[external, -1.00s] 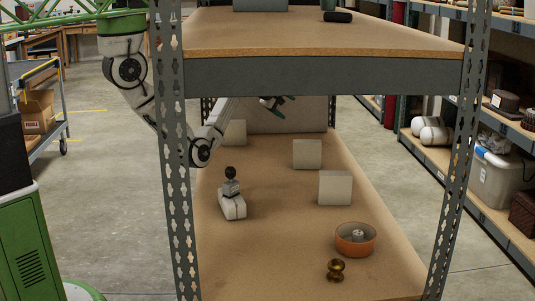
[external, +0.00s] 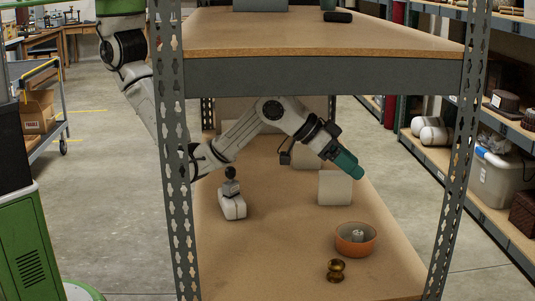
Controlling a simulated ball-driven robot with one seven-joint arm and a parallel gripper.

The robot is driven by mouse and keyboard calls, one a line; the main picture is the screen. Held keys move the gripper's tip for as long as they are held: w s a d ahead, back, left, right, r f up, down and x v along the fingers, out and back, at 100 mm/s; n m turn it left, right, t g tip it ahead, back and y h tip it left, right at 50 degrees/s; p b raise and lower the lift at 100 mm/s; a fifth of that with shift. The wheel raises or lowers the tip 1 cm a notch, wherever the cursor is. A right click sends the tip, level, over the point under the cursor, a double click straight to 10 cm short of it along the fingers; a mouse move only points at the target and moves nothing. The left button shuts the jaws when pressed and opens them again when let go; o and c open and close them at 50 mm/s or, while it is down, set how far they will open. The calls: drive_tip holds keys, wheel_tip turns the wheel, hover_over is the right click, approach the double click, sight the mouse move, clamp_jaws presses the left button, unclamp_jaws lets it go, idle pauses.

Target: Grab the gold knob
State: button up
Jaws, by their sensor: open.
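The gold knob (external: 335,270) stands on the wooden lower shelf board (external: 275,262) near its front edge, in the external view. It looks like shiny brass with a narrow waist. My gripper (external: 355,170), with teal-green fingers, is above the shelf, beyond the knob and higher than it. It points down and to the right, apart from the knob. The gap between its fingers is hard to see from this side, and nothing shows held in it.
An orange bowl (external: 345,247) with a small pale object (external: 357,236) inside stands just behind the knob. A white block (external: 335,188) stands below my gripper. A grey item with a dark ball top (external: 232,201) stands left. The upper shelf (external: 320,75) and posts (external: 455,180) enclose the space.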

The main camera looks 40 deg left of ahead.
drive_tip(key=s+d+m+g, duration=0.1)
drive_tip(key=s+m, duration=0.3)
drive_tip(key=s, duration=1)
drive_tip(key=n+g+y+b, duration=0.2)
drive_tip(key=y+b, duration=0.3)
drive_tip(key=b, duration=0.1)
approach(332, 261)
drive_tip(key=x, duration=0.5)
drive_tip(key=shift+w+f, duration=0.2)
drive_tip(key=shift+f, duration=0.05)
drive_tip(key=shift+b+x, duration=0.85)
drive_tip(key=shift+x, duration=2.25)
drive_tip(key=shift+s, duration=0.15)
drive_tip(key=shift+c, duration=0.3)
drive_tip(key=c, duration=1.2)
